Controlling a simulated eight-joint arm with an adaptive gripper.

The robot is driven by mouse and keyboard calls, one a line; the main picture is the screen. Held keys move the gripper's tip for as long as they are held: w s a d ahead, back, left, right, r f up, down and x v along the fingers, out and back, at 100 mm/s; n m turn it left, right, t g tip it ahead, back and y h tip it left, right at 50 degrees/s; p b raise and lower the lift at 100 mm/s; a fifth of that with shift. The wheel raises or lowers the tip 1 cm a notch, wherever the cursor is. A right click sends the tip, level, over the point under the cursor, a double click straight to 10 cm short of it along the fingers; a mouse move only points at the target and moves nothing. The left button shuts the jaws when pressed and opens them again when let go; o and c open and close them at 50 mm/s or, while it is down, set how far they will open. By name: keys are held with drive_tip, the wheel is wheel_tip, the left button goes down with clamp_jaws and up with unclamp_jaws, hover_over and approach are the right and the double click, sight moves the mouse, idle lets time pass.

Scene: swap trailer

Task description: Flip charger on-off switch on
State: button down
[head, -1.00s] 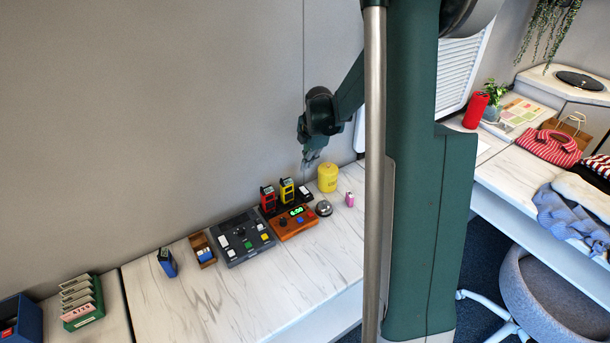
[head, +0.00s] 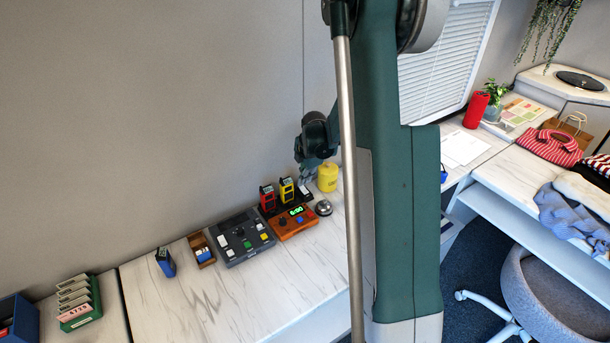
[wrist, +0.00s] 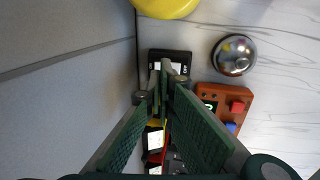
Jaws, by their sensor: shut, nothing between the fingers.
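The black charger (head: 268,212) stands at the back of the white marble-look counter, with a red device (head: 267,196) and a yellow device (head: 287,188) upright in it. Its right end (wrist: 158,54) is black with a white patch in the wrist view. My gripper (head: 305,186) is shut and empty, just above that end. In the wrist view, my gripper's fingertips (wrist: 168,72) overlap the charger's end and hide part of it. I cannot make out the switch or its position, nor tell whether the fingertips touch the charger.
A yellow canister (head: 327,178) stands close to the right of my gripper, and a silver bell (head: 323,208) in front. An orange box with a green display (head: 292,222) and a grey button panel (head: 242,238) lie before the charger. The wall is close behind.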

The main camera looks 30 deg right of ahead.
sight(302, 188)
drive_tip(key=shift+x, duration=1.7)
drive_tip(key=shift+f+b, duration=0.1)
drive_tip(key=shift+b, duration=0.2)
drive_tip(key=shift+w+f+b, duration=0.25)
drive_tip(key=shift+f+b, duration=0.15)
drive_tip(key=shift+b, duration=0.1)
drive_tip(key=shift+w, duration=0.1)
drive_tip(key=shift+s, duration=0.2)
